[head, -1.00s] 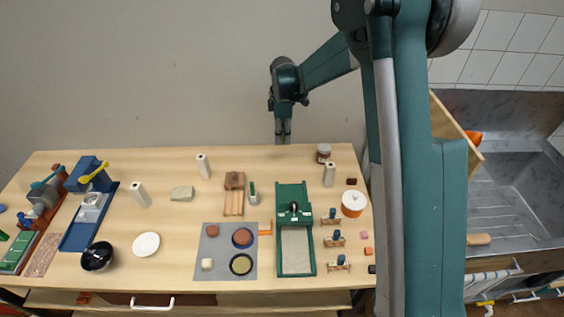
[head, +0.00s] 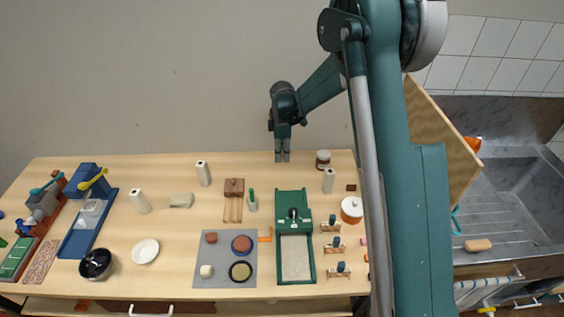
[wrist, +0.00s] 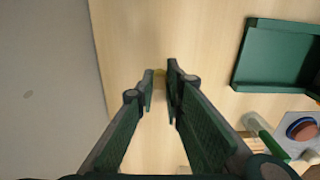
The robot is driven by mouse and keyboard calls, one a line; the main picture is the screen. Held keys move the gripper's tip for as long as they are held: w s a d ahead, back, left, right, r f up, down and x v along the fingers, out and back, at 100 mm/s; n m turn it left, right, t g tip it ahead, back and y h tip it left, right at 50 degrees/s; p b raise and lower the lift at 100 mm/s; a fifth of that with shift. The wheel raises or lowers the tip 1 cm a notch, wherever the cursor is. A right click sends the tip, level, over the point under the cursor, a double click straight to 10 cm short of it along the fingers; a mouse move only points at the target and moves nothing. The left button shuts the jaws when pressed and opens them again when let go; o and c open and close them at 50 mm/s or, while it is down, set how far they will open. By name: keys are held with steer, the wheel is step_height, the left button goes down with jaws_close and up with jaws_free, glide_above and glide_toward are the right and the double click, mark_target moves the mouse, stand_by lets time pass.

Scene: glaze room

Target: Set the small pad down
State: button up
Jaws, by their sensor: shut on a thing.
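My gripper (head: 282,157) hangs fingers-down near the back edge of the table, right of centre in the head view. In the wrist view, my gripper (wrist: 161,80) has its fingertips close together, with a sliver of a yellowish thing (wrist: 160,73) between them. It appears to be the small pad, and the fingers hide most of it. The pale wooden table (wrist: 205,55) lies beyond the fingertips. The pad looks apart from the table, but its height above it is hard to judge.
A green tray-like press (head: 309,230) stands in front and to the right. A wooden block on slats (head: 233,200) lies front left. The table's back strip is bare around the gripper.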

steer(key=shift+f, duration=1.85)
steer(key=shift+f, duration=0.2)
steer(key=o, duration=0.8)
steer(key=shift+c, duration=0.2)
steer(key=shift+r, duration=0.25)
step_height(320, 180, up, 12)
